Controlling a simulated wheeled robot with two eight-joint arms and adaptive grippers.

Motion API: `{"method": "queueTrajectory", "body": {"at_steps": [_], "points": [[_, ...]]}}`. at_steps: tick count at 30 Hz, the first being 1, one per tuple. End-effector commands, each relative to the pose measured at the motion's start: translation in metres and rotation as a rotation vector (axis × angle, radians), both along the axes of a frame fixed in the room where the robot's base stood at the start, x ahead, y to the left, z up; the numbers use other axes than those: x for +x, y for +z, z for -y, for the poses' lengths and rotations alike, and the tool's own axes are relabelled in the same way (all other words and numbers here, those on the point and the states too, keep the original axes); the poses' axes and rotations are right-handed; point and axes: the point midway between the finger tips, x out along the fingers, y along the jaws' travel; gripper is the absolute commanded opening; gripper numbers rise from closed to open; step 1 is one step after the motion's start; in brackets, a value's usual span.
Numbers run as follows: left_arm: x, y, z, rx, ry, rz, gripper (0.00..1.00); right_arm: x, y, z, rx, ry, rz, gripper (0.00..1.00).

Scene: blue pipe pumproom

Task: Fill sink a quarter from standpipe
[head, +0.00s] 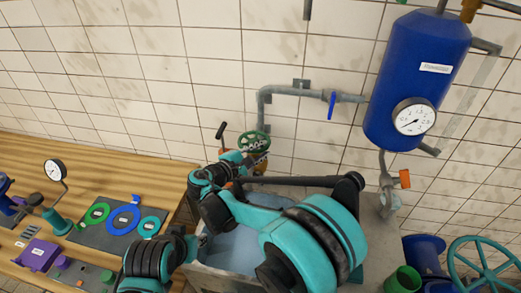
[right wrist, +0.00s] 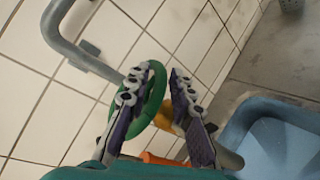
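The green handwheel (head: 253,140) of the standpipe is by the tiled wall behind the sink (head: 238,250). My right gripper (head: 256,157) is at this wheel. In the right wrist view its fingers (right wrist: 158,98) are apart, with the green rim (right wrist: 150,112) between them, nearer the left finger; I cannot tell whether they touch. The sink shows at the right of the wrist view (right wrist: 238,122), with a pale blue inside. I cannot tell its water level. My arm hides part of the sink. My left arm shows at the bottom, but its gripper is not visible.
A wooden bench (head: 95,160) at left holds a gauge (head: 55,170), coloured rings on a dark mat (head: 90,236) and a purple block (head: 38,254). A grey pipe with a blue lever (head: 331,105) leads to a blue tank (head: 418,75). A teal handwheel (head: 485,265) stands at lower right.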

Motion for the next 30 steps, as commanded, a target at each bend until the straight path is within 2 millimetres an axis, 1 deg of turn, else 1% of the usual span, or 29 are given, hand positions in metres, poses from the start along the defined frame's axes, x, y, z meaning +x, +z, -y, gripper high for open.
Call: {"method": "queueTrajectory", "body": {"at_steps": [1, 11, 14, 19, 21, 22, 23, 27, 30], "points": [[0.000, -0.001, 0.000, 0.000, 0.000, 0.000, 0.33, -0.001, -0.003, 0.000, 0.004, 0.000, -0.005, 0.35], [0.000, 0.000, 0.000, 0.000, 0.000, 0.000, 0.33, 0.000, 0.002, -0.001, 0.002, 0.002, 0.000, 0.35], [0.000, 0.000, 0.000, 0.000, 0.000, 0.000, 0.33, 0.000, 0.013, -0.001, 0.002, 0.003, 0.000, 0.35], [0.000, 0.000, 0.000, 0.000, 0.000, 0.000, 0.33, 0.000, 0.048, -0.001, 0.000, 0.003, 0.001, 0.35], [0.000, 0.000, 0.000, 0.000, 0.000, 0.000, 0.33, 0.000, 0.063, -0.001, -0.002, 0.004, 0.002, 0.46], [0.000, 0.000, 0.000, 0.000, 0.000, 0.000, 0.33, 0.000, 0.069, -0.001, -0.003, 0.005, 0.003, 0.37], [0.000, 0.000, 0.000, 0.000, 0.000, 0.000, 0.33, 0.000, 0.074, -0.001, -0.002, 0.004, 0.002, 0.35], [0.000, 0.000, 0.000, 0.000, 0.000, 0.000, 0.33, 0.000, 0.092, -0.001, -0.001, 0.004, 0.001, 0.35], [0.000, 0.000, 0.000, 0.000, 0.000, 0.000, 0.33, 0.000, 0.098, -0.001, 0.001, 0.003, 0.000, 0.35]]}}
